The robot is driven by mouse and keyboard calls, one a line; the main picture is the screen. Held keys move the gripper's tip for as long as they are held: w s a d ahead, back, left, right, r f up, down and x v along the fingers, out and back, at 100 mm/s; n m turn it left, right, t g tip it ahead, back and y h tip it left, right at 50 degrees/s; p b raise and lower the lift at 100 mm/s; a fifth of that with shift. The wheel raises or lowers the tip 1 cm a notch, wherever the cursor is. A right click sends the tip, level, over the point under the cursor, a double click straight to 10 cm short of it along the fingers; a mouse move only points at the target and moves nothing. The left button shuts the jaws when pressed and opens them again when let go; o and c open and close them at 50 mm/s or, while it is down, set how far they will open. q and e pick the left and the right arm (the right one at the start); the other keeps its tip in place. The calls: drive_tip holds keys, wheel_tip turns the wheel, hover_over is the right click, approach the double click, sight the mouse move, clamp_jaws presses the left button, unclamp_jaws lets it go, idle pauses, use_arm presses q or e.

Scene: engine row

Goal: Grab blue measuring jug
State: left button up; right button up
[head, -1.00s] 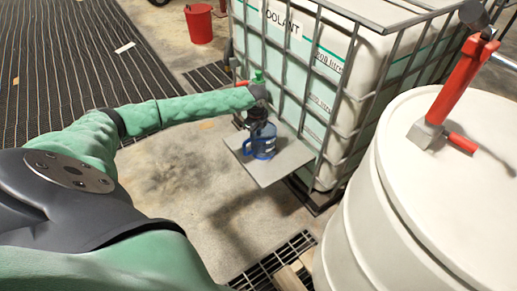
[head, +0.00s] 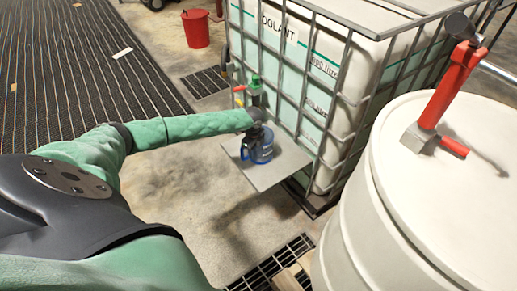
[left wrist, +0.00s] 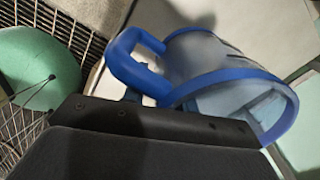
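The blue measuring jug (head: 261,150), clear-bodied with blue trim, stands on a grey shelf plate (head: 286,166) at the front of the coolant tank. My left gripper (head: 257,132) reaches down over the jug from the left and hides part of its top. In the left wrist view the jug (left wrist: 215,60) lies just beyond the dark gripper body, with its blue handle (left wrist: 128,58) toward the finger side. The fingers are mostly hidden there, so I cannot tell whether they grip the handle. My right gripper is not in view.
The caged coolant tank (head: 330,75) stands right behind the shelf, with a green and red valve (head: 254,85) above the jug. A large white drum (head: 440,200) with a red hand pump (head: 449,90) fills the right. A red bucket (head: 195,29) stands at the back. Floor left of the shelf is clear.

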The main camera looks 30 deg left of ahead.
use_arm(q)
clamp_jaws()
